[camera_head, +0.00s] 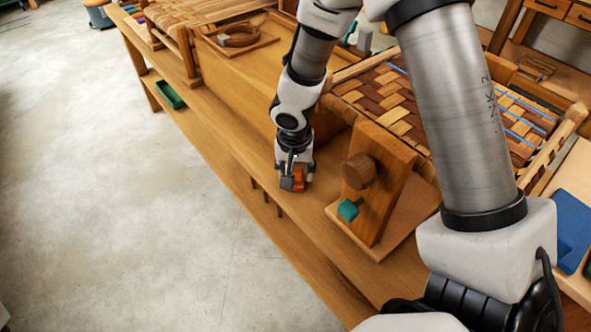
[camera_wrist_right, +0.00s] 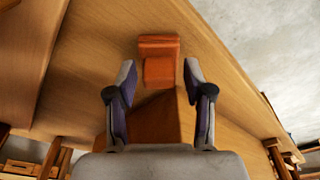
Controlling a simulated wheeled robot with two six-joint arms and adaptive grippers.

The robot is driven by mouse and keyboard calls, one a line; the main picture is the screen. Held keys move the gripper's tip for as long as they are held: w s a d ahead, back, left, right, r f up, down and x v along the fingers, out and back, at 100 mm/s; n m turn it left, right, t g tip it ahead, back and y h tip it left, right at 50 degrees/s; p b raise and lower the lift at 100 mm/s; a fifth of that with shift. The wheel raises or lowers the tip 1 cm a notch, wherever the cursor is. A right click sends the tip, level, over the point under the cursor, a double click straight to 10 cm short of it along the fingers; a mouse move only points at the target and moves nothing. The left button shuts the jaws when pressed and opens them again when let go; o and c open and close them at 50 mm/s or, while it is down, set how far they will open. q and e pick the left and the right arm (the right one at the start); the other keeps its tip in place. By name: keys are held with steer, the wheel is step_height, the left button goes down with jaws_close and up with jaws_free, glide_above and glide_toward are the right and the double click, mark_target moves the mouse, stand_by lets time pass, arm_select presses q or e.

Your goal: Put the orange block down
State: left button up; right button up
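The orange block (camera_head: 299,175) is on the wooden bench near its front edge, just under my right gripper (camera_head: 293,166). In the right wrist view the orange block (camera_wrist_right: 159,60) lies on the wood at the fingertips. My right gripper (camera_wrist_right: 160,76) is open there, with a visible gap between each fingertip and the block. A darker orange-brown patch shows between the fingers closer to the palm, and I cannot tell what it is. My left gripper is not in view.
A wooden stand (camera_head: 381,190) with a round knob and a teal piece (camera_head: 348,210) is right of the gripper. A woven seat (camera_head: 388,100) lies behind it. The bench strip left of the gripper is mostly clear.

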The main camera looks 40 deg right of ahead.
mark_target(295, 192)
steer(key=shift+r+p, duration=0.3)
step_height(295, 192, up, 12)
steer(key=s+a+p, duration=0.1)
steer(key=p, duration=0.2)
steer(key=shift+s+f, duration=0.2)
steer(key=shift+s, duration=0.05)
steer(key=shift+a, duration=0.1)
